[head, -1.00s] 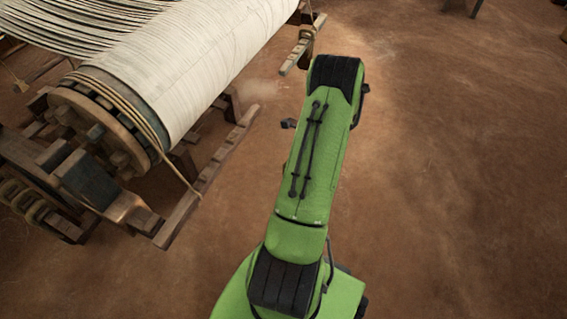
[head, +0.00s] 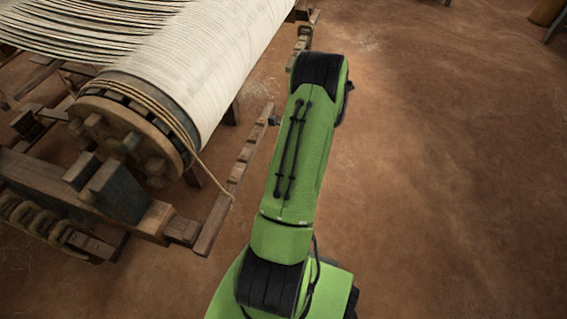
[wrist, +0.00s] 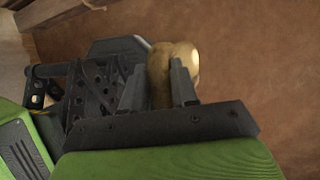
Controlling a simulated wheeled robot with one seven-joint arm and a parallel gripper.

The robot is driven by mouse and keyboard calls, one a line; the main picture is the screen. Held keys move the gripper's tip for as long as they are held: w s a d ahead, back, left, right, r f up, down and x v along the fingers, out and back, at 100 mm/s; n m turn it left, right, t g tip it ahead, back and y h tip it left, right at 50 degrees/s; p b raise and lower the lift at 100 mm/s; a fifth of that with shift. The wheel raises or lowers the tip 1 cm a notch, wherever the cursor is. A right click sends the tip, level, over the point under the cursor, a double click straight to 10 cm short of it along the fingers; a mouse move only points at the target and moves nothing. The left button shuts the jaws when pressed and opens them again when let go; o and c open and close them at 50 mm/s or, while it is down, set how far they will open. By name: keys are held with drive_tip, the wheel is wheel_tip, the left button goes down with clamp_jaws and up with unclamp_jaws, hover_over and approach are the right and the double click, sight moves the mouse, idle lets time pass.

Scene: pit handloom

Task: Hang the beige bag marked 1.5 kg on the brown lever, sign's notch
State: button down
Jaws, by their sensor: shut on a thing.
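My gripper (wrist: 160,88) is shut on a tan, rounded thing, which looks like the beige bag (wrist: 160,72). Only part of it shows between the fingers in the wrist view, and no weight mark can be read. In the head view my own arm hides the gripper and the bag. A brown notched wooden bar, which looks like the lever (head: 235,180), sticks out beside the loom's roller, left of my arm. A cord from the roller reaches its near part. No sign can be made out.
The loom's large roller (head: 200,75), wound with pale cloth, and its wooden frame (head: 60,180) fill the left of the head view. Several ring-shaped things (head: 35,215) sit at the lower left. The brown earth floor (head: 450,170) on the right is open.

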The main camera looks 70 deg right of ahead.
drive_tip(key=shift+w+a+f+b, duration=0.2)
drive_tip(key=shift+w+b, duration=0.45)
drive_tip(key=shift+w, duration=1.85)
drive_tip(key=shift+w+a+f+b, duration=0.1)
drive_tip(key=shift+w+a+b, duration=0.35)
drive_tip(key=shift+w, duration=2.1)
drive_tip(key=shift+w+a+f+b, duration=0.1)
drive_tip(key=shift+w+b, duration=0.7)
drive_tip(key=shift+w, duration=1.7)
drive_tip(key=shift+f, duration=0.85)
drive_tip(key=shift+s+f, duration=0.15)
drive_tip(key=shift+f, duration=0.1)
drive_tip(key=c, duration=0.9)
unclamp_jaws()
drive_tip(key=shift+o, duration=0.6)
